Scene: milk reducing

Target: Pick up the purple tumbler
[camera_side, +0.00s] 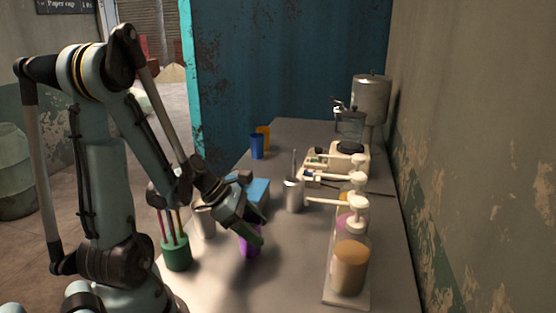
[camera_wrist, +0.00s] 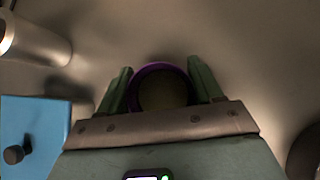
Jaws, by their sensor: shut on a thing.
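The purple tumbler (camera_side: 249,246) stands on the table in the side view, partly hidden behind my gripper (camera_side: 252,233). In the wrist view the tumbler (camera_wrist: 162,71) shows as a purple rim around a dull brownish inside. My gripper (camera_wrist: 160,92) has one green finger on each side of the tumbler, and it is shut on it. The tumbler's base is at or close to the table top; I cannot tell whether it touches.
A blue box (camera_side: 257,191) lies close behind the gripper. A metal cup (camera_side: 294,196) stands to its right. A green holder with straws (camera_side: 177,253) is at left. Pump bottles (camera_side: 349,265) line the right edge. Blue (camera_side: 257,146) and orange cups stand at the back.

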